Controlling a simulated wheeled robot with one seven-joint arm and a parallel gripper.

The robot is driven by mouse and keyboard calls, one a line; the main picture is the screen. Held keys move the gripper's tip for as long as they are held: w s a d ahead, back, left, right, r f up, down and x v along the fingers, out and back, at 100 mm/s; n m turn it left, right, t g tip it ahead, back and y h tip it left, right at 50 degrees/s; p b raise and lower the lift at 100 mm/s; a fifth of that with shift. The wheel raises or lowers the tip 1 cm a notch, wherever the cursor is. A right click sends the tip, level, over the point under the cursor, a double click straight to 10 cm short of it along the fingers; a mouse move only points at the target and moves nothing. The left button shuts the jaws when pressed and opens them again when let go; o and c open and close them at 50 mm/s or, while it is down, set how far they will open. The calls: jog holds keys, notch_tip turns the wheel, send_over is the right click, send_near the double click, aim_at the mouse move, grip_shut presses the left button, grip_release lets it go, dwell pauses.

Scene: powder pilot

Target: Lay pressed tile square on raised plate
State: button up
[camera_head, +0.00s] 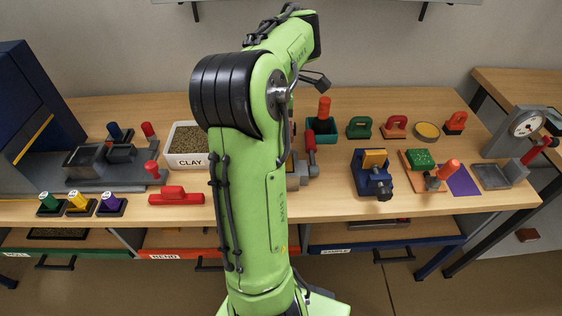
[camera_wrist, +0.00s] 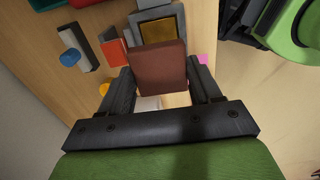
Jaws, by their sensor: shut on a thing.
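My gripper (camera_wrist: 160,80) is shut on a brown square tile (camera_wrist: 160,68) in the wrist view, with one dark finger at each side of it. The tile stands out ahead of the fingers. Just beyond its far edge is a grey block with a yellow-brown square face (camera_wrist: 158,31), which may be the raised plate; the tile hides its near part. I cannot tell whether the tile touches it. In the head view my green arm hides the gripper and the tile. A grey block (camera_head: 308,170) partly shows beside the arm there.
A red-handled tool (camera_head: 311,148) and a teal box (camera_head: 321,130) stand just right of my arm. A blue fixture (camera_head: 371,178) is farther right. Bare wood shows along the front right.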

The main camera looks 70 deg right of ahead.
notch_tip(320, 180, down, 10)
jog(key=b, duration=0.6)
jog(key=shift+f, duration=0.1)
jog(key=o, duration=1.1)
notch_tip(320, 180, up, 12)
jog(key=p, duration=0.7)
jog(key=shift+r+p, duration=0.25)
jog(key=shift+p, duration=0.05)
